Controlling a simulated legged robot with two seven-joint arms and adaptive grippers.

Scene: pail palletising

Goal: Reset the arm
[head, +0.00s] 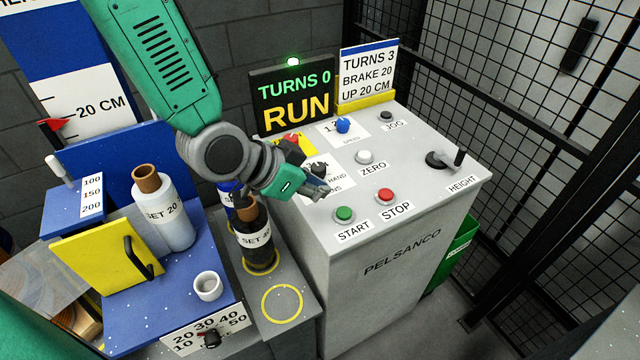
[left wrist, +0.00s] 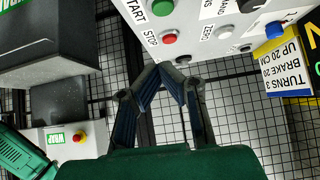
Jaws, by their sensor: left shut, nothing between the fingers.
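My left arm (head: 160,70) comes in from the top left over the grey control console (head: 400,240). My left gripper (head: 322,186) is shut and empty above the console's left part, partly hiding a label and a knob there. It looks clear of the green START button (head: 344,214) and the red STOP button (head: 385,196). In the left wrist view the fingertips (left wrist: 172,72) meet in front of the console's edge, with START (left wrist: 162,8) and STOP (left wrist: 168,38) beyond. My right gripper is not in view.
A lit display (head: 292,100) reads TURNS 0, RUN. A card (head: 369,72) reads TURNS 3, BRAKE 20, UP 20 CM. Bottles (head: 172,220), a white cup (head: 207,286) and a yellow plate with a black handle (head: 95,262) stand left. A mesh fence (head: 500,70) stands right.

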